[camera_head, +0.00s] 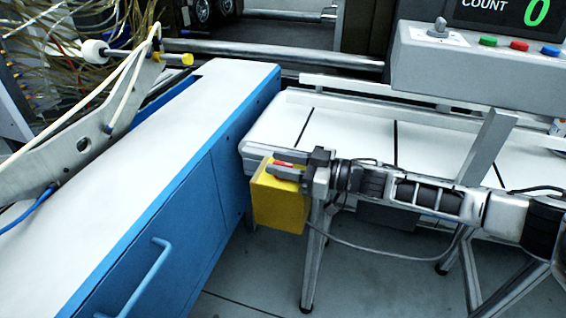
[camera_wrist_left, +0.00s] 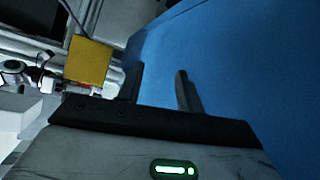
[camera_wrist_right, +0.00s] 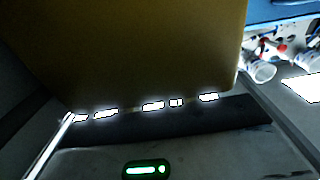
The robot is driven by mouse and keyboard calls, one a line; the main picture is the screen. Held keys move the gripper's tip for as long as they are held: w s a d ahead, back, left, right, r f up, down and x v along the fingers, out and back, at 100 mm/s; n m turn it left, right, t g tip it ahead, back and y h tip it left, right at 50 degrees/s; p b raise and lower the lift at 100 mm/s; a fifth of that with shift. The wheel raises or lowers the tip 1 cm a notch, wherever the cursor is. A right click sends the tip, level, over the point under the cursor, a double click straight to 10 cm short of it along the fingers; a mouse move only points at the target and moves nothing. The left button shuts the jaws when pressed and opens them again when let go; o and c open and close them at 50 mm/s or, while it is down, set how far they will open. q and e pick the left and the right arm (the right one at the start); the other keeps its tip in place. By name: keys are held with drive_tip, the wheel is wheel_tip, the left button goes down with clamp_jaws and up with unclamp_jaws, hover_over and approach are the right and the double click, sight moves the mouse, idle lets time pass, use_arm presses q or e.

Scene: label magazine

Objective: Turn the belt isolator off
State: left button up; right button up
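The belt isolator is a yellow box (camera_head: 279,203) with a red handle (camera_head: 284,164), at the near left end of the white conveyor (camera_head: 345,130). My right gripper (camera_head: 287,166) is at the top of the box, with its fingers on either side of the red handle. Whether they press on it cannot be told. In the right wrist view the yellow box (camera_wrist_right: 150,50) fills most of the picture and the handle is hidden. The box also shows in the left wrist view (camera_wrist_left: 88,62). My left gripper (camera_wrist_left: 160,88) is open and empty, beside a blue surface; the head view does not show it.
A blue cabinet (camera_head: 190,220) with a white top and a handle stands left of the isolator. A grey control panel (camera_head: 480,65) with coloured buttons and a counter reading 0 is at the upper right. A grey bracket (camera_head: 80,145) and loose cables are at the left. Floor is clear below.

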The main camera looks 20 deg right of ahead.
clamp_jaws()
drive_tip(key=shift+n+g+y, duration=0.6)
drive_tip(key=shift+n+g, duration=0.2)
drive_tip(key=shift+g, duration=0.3)
unclamp_jaws()
